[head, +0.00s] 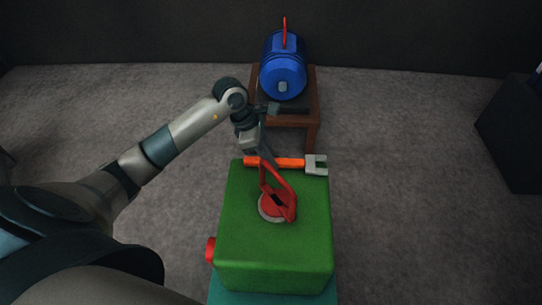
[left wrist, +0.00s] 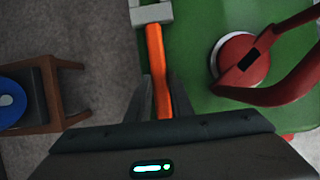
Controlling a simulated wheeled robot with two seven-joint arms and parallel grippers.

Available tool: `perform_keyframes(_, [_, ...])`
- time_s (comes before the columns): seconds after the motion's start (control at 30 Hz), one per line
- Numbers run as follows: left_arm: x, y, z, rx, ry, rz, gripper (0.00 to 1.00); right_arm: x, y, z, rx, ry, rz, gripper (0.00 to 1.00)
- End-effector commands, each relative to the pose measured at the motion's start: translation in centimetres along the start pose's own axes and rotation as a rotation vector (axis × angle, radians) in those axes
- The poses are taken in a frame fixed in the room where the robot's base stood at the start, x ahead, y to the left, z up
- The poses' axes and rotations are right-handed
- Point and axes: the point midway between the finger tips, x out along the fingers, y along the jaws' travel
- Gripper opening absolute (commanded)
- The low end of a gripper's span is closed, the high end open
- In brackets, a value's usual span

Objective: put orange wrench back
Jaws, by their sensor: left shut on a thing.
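The orange wrench (head: 288,163) has an orange handle and a grey open-jaw head (head: 316,165). It lies across the far edge of the green box's top (head: 243,245); I cannot tell whether it touches the box or is just above it. My left gripper (head: 264,157) comes down from behind the box and is shut on the handle's left part. In the left wrist view the handle (left wrist: 156,60) runs between the two fingers (left wrist: 163,97), with the grey head (left wrist: 151,13) beyond them. My right gripper is not in view.
A red handle on a round base (head: 275,206) stands on the green box close to the wrench. A red knob (head: 210,250) sticks out at the box's left. Behind, a brown stand (head: 312,105) carries a blue cylinder (head: 284,72). A dark block (head: 515,135) stands right; the floor between is clear.

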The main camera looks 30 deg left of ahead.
Motion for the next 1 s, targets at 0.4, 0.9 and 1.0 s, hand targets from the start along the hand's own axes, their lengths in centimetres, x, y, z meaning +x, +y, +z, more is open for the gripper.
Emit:
perform_keyframes(0.4, [0.1,0.0,0.0,0.0,0.0,0.0,0.39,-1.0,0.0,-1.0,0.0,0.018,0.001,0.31])
perform_keyframes(0.9, [-1.7,0.1,0.0,0.002,0.001,0.003,0.39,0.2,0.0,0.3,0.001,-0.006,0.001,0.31])
perform_keyframes(1.0, [-3.2,0.1,0.0,0.002,0.001,0.004,0.39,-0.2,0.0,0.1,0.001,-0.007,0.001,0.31])
